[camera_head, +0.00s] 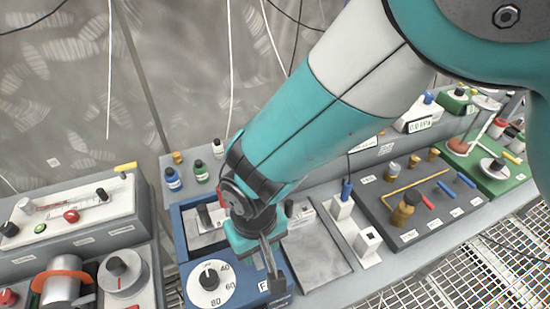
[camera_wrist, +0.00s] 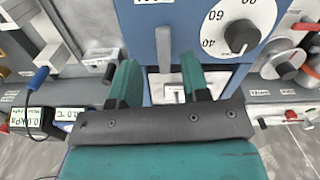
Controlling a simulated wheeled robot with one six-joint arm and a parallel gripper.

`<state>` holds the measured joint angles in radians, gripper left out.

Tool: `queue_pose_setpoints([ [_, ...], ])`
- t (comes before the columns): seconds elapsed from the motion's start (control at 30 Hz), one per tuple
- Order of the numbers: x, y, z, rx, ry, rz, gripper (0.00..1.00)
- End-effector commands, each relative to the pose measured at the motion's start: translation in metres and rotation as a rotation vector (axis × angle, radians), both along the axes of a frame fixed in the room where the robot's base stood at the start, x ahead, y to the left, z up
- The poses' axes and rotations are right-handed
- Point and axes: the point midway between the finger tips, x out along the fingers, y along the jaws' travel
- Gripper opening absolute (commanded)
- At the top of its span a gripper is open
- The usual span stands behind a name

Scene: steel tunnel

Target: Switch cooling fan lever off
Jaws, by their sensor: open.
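My gripper (camera_head: 262,250) reaches down over the blue unit (camera_head: 188,256) in the head view. In the wrist view my gripper (camera_wrist: 160,78) is open, with its two teal fingers spread and nothing seen held. An upright grey bar (camera_wrist: 163,48), which looks like the lever, stands against the blue unit's face, between and beyond the fingers. No contact shows. A label partly reading "F" (camera_head: 264,285) sits on the blue unit in the head view. My gripper and arm hide much of the unit there, so the lever's position cannot be told.
A white dial (camera_head: 210,284) marked 40, 60, 80 is left of my gripper. A flat grey plate (camera_head: 316,252) and white blocks (camera_head: 367,243) lie to the right. Small bottles (camera_head: 172,179) stand behind. A steel pot (camera_head: 62,284) is at far left.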

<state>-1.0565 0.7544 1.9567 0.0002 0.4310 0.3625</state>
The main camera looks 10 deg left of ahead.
Motion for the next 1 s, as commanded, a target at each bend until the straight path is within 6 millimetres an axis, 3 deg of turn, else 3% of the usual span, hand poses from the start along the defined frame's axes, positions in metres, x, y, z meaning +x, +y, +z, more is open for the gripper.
queue_pose_setpoints([
  [0.23,0.0,-0.001,-0.03,-0.002,0.001,0.0,0.43],
  [0.57,0.0,0.0,-0.035,0.001,0.0,0.0,0.43],
  [0.6,0.0,0.0,-0.035,0.001,0.0,0.0,0.4],
  [0.77,0.0,0.0,-0.035,0.001,0.0,0.0,0.04],
  [0.8,0.0,0.0,-0.035,0.001,0.0,0.0,0.0],
  [1.0,-0.001,0.002,-0.037,0.002,-0.001,-0.043,0.0],
])
